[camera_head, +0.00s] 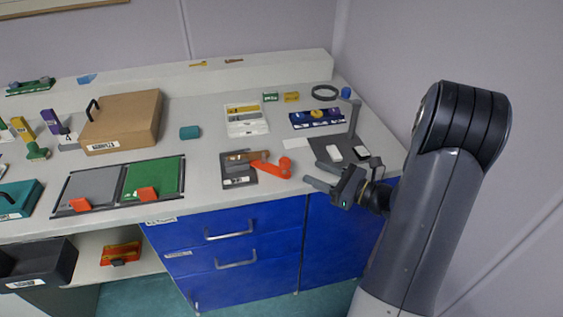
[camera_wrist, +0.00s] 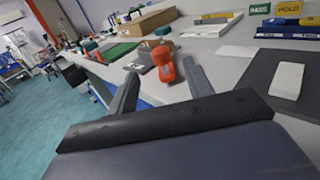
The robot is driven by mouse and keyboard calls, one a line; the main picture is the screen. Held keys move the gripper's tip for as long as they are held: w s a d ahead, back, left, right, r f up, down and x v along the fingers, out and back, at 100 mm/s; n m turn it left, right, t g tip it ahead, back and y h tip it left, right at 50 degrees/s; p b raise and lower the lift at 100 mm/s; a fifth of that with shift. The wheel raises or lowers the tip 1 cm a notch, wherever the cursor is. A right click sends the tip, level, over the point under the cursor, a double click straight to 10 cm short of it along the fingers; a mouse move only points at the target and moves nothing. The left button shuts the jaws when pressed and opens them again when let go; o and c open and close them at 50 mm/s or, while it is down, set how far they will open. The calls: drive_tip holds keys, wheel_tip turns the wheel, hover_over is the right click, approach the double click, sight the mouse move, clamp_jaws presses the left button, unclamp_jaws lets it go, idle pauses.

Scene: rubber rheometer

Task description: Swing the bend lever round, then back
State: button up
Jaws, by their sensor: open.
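The bend lever (camera_head: 269,169) is an orange-red arm with a round knob at its right end, on a dark grey base plate (camera_head: 239,181) near the front of the bench. In the head view it lies roughly level, pointing right. In the wrist view the lever (camera_wrist: 164,68) appears ahead, just beyond and between the fingers. My gripper (camera_head: 316,176) is at the bench's front edge, to the right of the lever knob, apart from it. In the wrist view my gripper (camera_wrist: 160,92) has its two fingers spread, with nothing held between them.
A dark mat (camera_head: 325,150) with a post and white blocks lies right of the lever. Left are a green panel (camera_head: 168,175) and a cardboard box (camera_head: 122,120). A white tray (camera_head: 246,119) and blue rack (camera_head: 318,117) stand behind. Blue drawers (camera_head: 235,240) are below.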

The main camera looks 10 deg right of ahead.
sight(285, 159)
drive_tip(key=p+x, duration=0.1)
drive_tip(key=x, duration=0.9)
drive_tip(key=shift+a, duration=0.15)
drive_tip(key=shift+c, duration=0.4)
clamp_jaws()
